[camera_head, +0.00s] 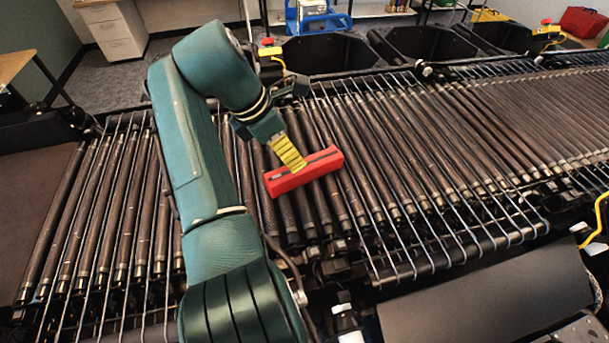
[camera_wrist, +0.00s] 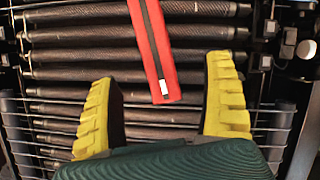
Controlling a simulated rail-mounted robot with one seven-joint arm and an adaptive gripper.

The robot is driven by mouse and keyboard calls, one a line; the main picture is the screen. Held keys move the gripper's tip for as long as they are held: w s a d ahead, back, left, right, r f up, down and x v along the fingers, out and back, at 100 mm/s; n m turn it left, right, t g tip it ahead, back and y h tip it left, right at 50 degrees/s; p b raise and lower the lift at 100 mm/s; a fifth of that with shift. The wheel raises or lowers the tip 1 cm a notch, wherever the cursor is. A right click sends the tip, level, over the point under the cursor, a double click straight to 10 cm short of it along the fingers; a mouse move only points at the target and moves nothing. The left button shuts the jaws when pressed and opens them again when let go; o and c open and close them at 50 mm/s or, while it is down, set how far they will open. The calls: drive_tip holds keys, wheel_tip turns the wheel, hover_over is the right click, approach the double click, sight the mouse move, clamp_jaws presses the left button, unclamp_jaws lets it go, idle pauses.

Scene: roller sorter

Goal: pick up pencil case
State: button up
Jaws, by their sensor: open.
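The pencil case is a red, long, box-like case (camera_head: 312,173) with a dark zip strip along its top. It lies on the rollers in the head view, near the middle. In the wrist view the red case (camera_wrist: 163,62) runs in from the top edge, and its near end shows a small pale tab. My gripper (camera_head: 291,158) has yellow ridged fingers and is above the case in the head view, covering part of its top edge. In the wrist view my gripper (camera_wrist: 160,105) is open, with fingers wide apart on either side of the case's line. The case's far end is out of that view.
The roller conveyor (camera_head: 410,150) has thin metal guard wires along it. Several black bins (camera_head: 330,52) stand along its far side. A dark panel (camera_head: 490,295) lies at the near right. The rollers right of the case are clear of objects.

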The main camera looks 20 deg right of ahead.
sight(305, 170)
drive_tip(key=b+x, duration=0.1)
drive_tip(key=x, duration=0.5)
drive_tip(key=shift+w+d+f, duration=0.1)
drive_tip(key=shift+d+f, duration=0.05)
drive_tip(key=shift+f, duration=0.1)
drive_tip(key=shift+w+d+f, duration=0.2)
drive_tip(key=shift+d+f, duration=0.1)
drive_tip(key=shift+f, duration=0.25)
drive_tip(key=shift+w+d+f, duration=0.2)
drive_tip(key=shift+d+f, duration=0.15)
drive_tip(key=shift+f, duration=0.2)
drive_tip(key=x, duration=0.3)
drive_tip(key=shift+a+b, duration=0.1)
drive_tip(key=shift+b, duration=0.2)
drive_tip(key=shift+r, duration=0.1)
drive_tip(key=c, duration=1.4)
